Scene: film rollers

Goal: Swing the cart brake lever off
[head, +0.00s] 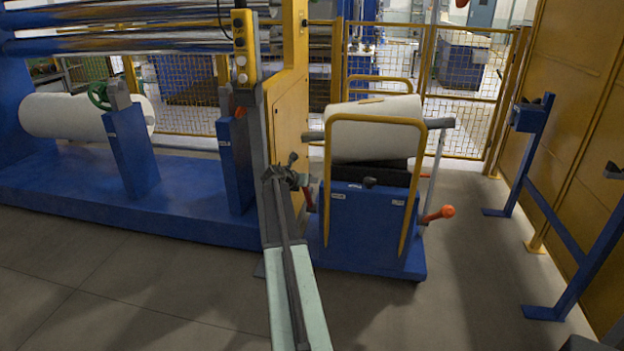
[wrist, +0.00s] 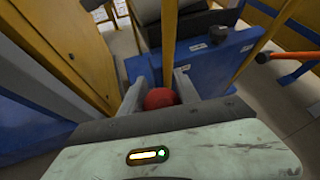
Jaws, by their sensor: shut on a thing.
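The cart (head: 365,225) is blue with yellow hoop rails and stands right of the machine. My gripper (head: 297,178) is at the cart's left side. In the wrist view, my gripper (wrist: 165,88) is shut on a round red knob (wrist: 161,98), which sits between the two grey fingers.
A white roll (head: 372,128) lies on top of the cart. The machine's yellow panel (head: 287,120) stands close to the left of my gripper. A blue stand (head: 560,225) is at the right. Grey floor in front is clear.

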